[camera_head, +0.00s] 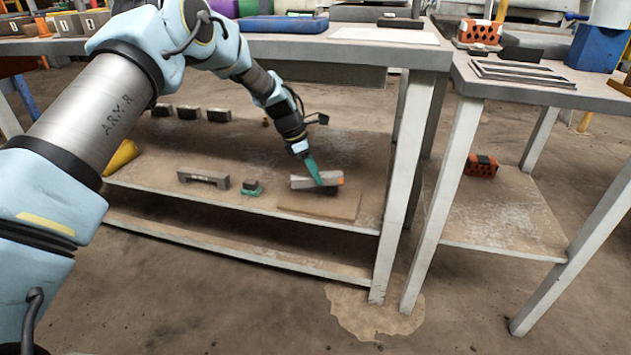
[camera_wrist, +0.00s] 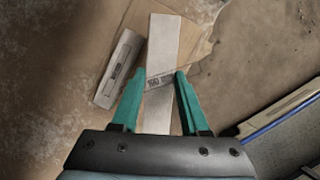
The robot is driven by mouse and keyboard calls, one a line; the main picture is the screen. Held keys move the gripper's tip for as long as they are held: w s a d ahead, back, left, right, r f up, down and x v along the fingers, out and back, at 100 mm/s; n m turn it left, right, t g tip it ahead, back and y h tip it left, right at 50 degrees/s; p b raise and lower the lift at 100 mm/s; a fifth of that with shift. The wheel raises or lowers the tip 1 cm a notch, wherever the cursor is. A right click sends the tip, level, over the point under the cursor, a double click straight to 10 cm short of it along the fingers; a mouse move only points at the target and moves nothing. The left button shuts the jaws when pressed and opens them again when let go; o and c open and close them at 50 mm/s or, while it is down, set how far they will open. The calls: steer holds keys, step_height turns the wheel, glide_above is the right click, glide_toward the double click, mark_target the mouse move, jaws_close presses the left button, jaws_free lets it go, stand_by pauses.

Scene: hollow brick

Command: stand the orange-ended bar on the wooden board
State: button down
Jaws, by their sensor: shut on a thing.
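The grey bar (camera_head: 312,182) lies roughly level in my gripper (camera_head: 318,178), with its orange end (camera_head: 341,180) to the right in the head view. The teal fingers are closed on its sides. In the wrist view the bar (camera_wrist: 163,50) runs lengthwise between the fingers (camera_wrist: 163,90), with a printed label across it; no orange shows there. The thin wooden board (camera_head: 320,207) lies flat on the upper of the table's low shelves, below and in front of the bar. It shows beside the bar in the wrist view (camera_wrist: 198,45). I cannot tell whether the bar touches anything below.
Several dark blocks (camera_head: 190,113) stand farther back. A table leg (camera_head: 405,185) rises right of the board. In the wrist view a grey slotted piece (camera_wrist: 119,68) lies left of the bar.

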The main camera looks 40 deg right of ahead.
mark_target(306, 176)
steer(key=shift+d+f+b, duration=0.1)
steer(key=shift+f+b, duration=3.1)
steer(key=shift+f, duration=0.2)
steer(key=shift+s+f, duration=0.1)
steer(key=shift+f, duration=0.45)
steer(key=shift+c, duration=1.7)
jaws_free()
steer(key=p+v, duration=0.3)
steer(key=v, duration=0.8)
